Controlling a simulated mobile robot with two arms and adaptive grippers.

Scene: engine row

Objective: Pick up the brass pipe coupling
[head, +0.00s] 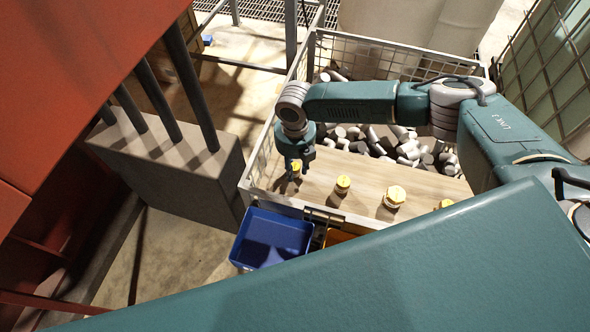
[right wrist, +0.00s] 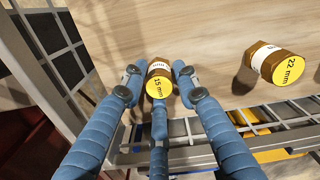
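A brass pipe coupling with a yellow end marked "15 mm" and a white band (right wrist: 159,79) is between the fingers of my right gripper (right wrist: 156,78). A gap shows beside it at the left finger, so the fingers look open around it. In the head view my right gripper (head: 293,172) points down at the left end of the wooden board, and this coupling (head: 296,165) is partly hidden by the fingers. A second coupling, marked "22 mm" (right wrist: 278,63), lies to the right in the wrist view. My left gripper is not in view.
More couplings stand along the wooden board (head: 325,203): a small one (head: 343,185), a larger one (head: 394,197) and one at right (head: 446,204). Behind lie many grey and black pieces (head: 405,150) in a wire-sided crate. A blue bin (head: 270,240) hangs at the front.

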